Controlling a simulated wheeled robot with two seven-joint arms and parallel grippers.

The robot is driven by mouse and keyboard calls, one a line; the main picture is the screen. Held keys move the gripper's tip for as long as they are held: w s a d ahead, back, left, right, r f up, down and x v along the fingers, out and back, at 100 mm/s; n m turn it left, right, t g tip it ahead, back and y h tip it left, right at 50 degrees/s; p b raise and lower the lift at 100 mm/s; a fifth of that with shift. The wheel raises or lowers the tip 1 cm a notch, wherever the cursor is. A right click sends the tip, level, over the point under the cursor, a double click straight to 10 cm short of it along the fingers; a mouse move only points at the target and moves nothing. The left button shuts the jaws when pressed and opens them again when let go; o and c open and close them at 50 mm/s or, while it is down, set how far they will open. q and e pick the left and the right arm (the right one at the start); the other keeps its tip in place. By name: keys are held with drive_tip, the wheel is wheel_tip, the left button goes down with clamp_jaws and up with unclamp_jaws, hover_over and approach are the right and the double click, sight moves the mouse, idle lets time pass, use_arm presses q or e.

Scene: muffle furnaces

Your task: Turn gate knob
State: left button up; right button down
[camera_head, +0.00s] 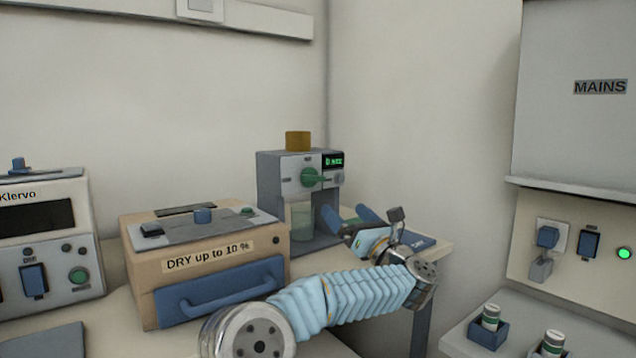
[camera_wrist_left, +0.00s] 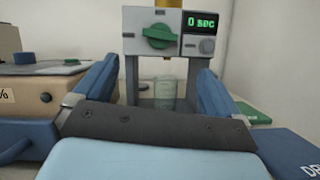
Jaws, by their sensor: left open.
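A green knob (camera_head: 313,177) sits on the front of a grey dispenser-like machine (camera_head: 268,190) on the bench. It also shows in the left wrist view (camera_wrist_left: 158,36), near the top centre, its bar lying roughly level. A green display beside it reads "0 SEC" (camera_wrist_left: 203,22). My left gripper (camera_head: 350,215) is open and empty in front of the machine, below the knob's height and apart from it. Its two blue fingers show at either side of the left wrist view (camera_wrist_left: 150,92). A clear beaker (camera_head: 301,220) stands in the machine's bay under the knob. My right gripper is out of view.
A tan box with a blue handle, labelled "DRY up to 10 %" (camera_head: 207,257), stands left of the machine. A Klervo unit (camera_head: 70,215) is further left. At right are a MAINS panel (camera_head: 580,110), a plug (camera_head: 547,237) and small jars in blue holders (camera_head: 488,335).

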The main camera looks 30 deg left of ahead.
sight(316, 180)
use_arm(q)
drive_tip(key=p+x, duration=0.4)
drive_tip(key=x, duration=0.7)
drive_tip(key=shift+w+a+r, duration=0.1)
drive_tip(key=shift+a+r, duration=0.15)
drive_tip(key=shift+w+a+r+p, duration=0.1)
drive_tip(key=shift+w+a+p, duration=0.2)
drive_tip(key=shift+a, duration=0.2)
